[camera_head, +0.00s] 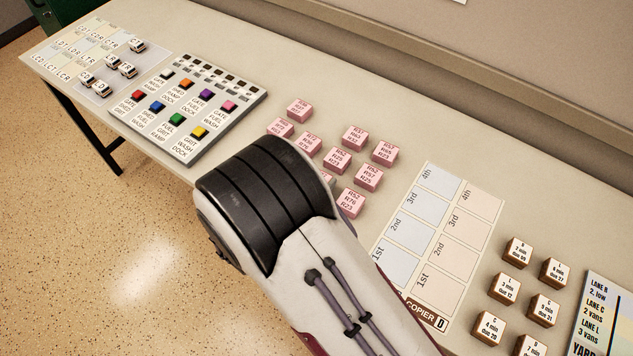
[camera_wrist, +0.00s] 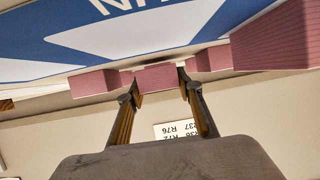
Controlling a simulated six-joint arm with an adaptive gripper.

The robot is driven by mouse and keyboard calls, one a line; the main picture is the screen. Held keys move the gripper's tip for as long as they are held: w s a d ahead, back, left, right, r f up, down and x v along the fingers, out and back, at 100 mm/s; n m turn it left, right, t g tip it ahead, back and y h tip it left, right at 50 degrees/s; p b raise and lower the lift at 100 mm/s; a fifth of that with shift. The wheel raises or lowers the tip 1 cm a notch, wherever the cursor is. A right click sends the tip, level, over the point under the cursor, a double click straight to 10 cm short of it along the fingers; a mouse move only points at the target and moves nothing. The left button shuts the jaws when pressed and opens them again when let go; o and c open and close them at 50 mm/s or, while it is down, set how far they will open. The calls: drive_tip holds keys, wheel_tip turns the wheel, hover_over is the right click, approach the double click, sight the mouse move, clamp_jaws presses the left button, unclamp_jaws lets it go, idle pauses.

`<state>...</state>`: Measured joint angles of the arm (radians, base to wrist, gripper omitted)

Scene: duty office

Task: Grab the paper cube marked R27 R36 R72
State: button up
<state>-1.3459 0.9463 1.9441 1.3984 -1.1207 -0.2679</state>
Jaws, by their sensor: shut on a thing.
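My gripper (camera_wrist: 161,82) shows in the wrist view, with its two fingers shut on a pink paper cube (camera_wrist: 159,77). The held cube's plain pink side faces the camera; its marking cannot be read there. In the head view my arm hides the gripper and the held cube. Several pink marked cubes lie on the desk there, among them one at the back (camera_head: 299,110), one at the left (camera_head: 281,128) and one beside my arm (camera_head: 308,143). Their print is too small to tell which bears R27 R36 R72.
Other pink cubes stand close by in the wrist view, at the left (camera_wrist: 95,83) and right (camera_wrist: 280,42). A white card (camera_wrist: 176,131) with upside-down print lies behind. In the head view, a button panel (camera_head: 210,100) is left, a numbered grid (camera_head: 430,230) right, brown cubes (camera_head: 517,250) beyond.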

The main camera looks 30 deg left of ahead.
drive_tip(key=shift+r, duration=4.5)
